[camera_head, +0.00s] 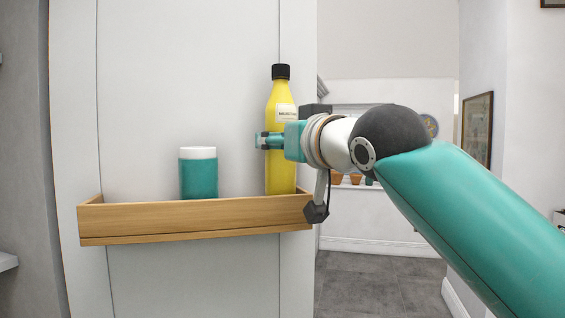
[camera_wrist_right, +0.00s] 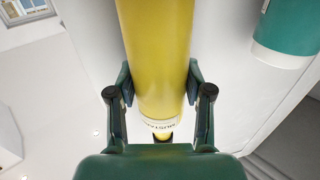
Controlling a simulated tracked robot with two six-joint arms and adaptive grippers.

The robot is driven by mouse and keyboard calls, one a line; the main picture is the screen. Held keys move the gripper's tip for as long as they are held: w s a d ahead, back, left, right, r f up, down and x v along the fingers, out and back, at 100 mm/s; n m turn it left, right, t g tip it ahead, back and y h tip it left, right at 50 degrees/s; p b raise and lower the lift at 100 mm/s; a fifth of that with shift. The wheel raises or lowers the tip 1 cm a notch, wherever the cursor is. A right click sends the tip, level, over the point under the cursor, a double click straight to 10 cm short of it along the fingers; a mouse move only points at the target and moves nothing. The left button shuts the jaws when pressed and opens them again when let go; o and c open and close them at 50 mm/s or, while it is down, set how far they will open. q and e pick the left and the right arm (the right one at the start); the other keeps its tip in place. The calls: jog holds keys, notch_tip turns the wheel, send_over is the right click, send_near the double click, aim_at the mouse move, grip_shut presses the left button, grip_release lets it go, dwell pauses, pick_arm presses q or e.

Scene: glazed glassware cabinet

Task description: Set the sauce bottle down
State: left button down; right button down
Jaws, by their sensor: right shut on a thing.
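The sauce bottle (camera_head: 281,174) is yellow with a black cap and a pale label, and it is upright at the right end of a wooden shelf (camera_head: 180,220). Its lower part is behind the shelf's front rail, so I cannot tell whether its base touches the shelf floor. My right gripper (camera_head: 268,141) is shut around the bottle's middle, below the label. In the right wrist view the yellow bottle (camera_wrist_right: 158,60) is between the two fingers of my right gripper (camera_wrist_right: 159,92). My left gripper is not in view.
A teal jar with a white lid (camera_head: 198,175) stands on the shelf left of the bottle, with a gap between them. It also shows in the right wrist view (camera_wrist_right: 288,30). The shelf is fixed to a pale panel. A doorway opens to the right, with a grey tiled floor (camera_head: 380,283).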

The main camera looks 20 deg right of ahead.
aim_at(288, 164)
notch_tip(288, 164, down, 3)
jog(key=shift+s+r+b, duration=0.1)
jog(key=shift+s+b, duration=0.05)
jog(key=shift+b, duration=0.3)
jog(key=shift+w+d, duration=0.1)
jog(key=shift+w, duration=0.1)
jog(key=shift+f, duration=0.25)
jog(key=shift+c, duration=2.3)
grip_release()
jog(key=shift+w+f, duration=0.1)
jog(key=shift+f, duration=0.05)
jog(key=shift+s, duration=0.25)
jog(key=s+d+b, duration=0.1)
jog(key=s+b, duration=0.3)
jog(key=s, duration=0.7)
jog(key=shift+s+d, duration=0.2)
jog(key=shift+s, duration=0.05)
